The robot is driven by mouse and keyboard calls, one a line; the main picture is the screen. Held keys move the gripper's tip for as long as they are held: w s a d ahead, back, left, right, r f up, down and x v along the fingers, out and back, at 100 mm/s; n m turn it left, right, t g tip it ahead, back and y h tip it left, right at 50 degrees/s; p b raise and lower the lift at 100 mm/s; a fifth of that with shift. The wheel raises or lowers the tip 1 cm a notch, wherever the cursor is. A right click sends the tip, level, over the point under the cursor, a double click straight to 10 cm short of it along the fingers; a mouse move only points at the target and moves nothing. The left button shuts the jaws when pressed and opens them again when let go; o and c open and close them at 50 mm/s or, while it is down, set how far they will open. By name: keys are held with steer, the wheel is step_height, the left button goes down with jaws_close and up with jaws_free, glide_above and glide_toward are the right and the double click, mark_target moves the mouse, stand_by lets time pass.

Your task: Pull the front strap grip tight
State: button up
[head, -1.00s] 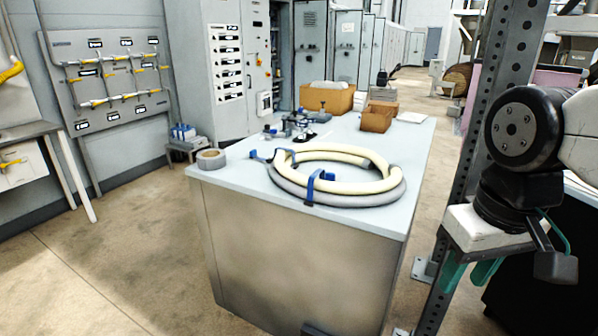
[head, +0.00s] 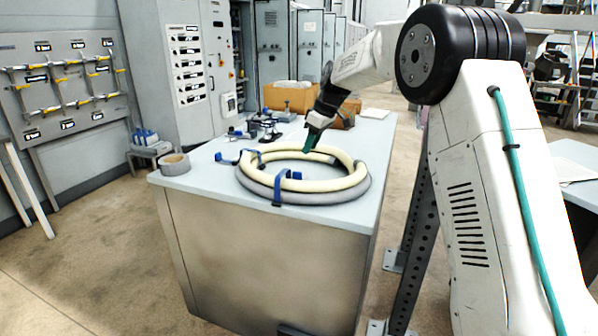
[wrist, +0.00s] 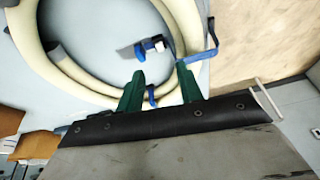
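A coil of cream and grey hose (head: 340,186) lies on the pale table. The blue front strap (head: 278,188) crosses its near side, with a short end bent over the top. Another blue strap (head: 228,160) shows at the coil's left. My gripper (head: 308,142) is above the coil's far side, pointing down. In the wrist view my gripper (wrist: 158,88) is open, its green fingers apart. A blue strap piece (wrist: 152,96) shows between them; I cannot tell if they touch it. A blue strap (wrist: 204,53) and a small white-and-blue piece (wrist: 150,46) lie beyond the fingertips.
A grey tape roll (head: 175,163) sits at the table's left corner. Cardboard boxes (head: 290,95) and dark clamp-like tools (head: 262,126) stand behind the coil. A perforated metal post (head: 411,255) stands right of the table. The table's near left surface is clear.

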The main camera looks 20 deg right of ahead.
steer(key=shift+n+y, duration=0.3)
steer(key=shift+n, duration=0.4)
steer(key=w+f, duration=0.2)
steer(key=f, duration=0.2)
steer(key=w+a+f, duration=0.1)
steer(key=w+f, duration=0.2)
steer(key=f, duration=0.1)
steer(key=w+a+f, duration=0.1)
steer(key=w+f, duration=0.2)
steer(key=f, duration=0.1)
steer(key=shift+w+f, duration=0.1)
steer(key=shift+f, duration=0.3)
jaws_close()
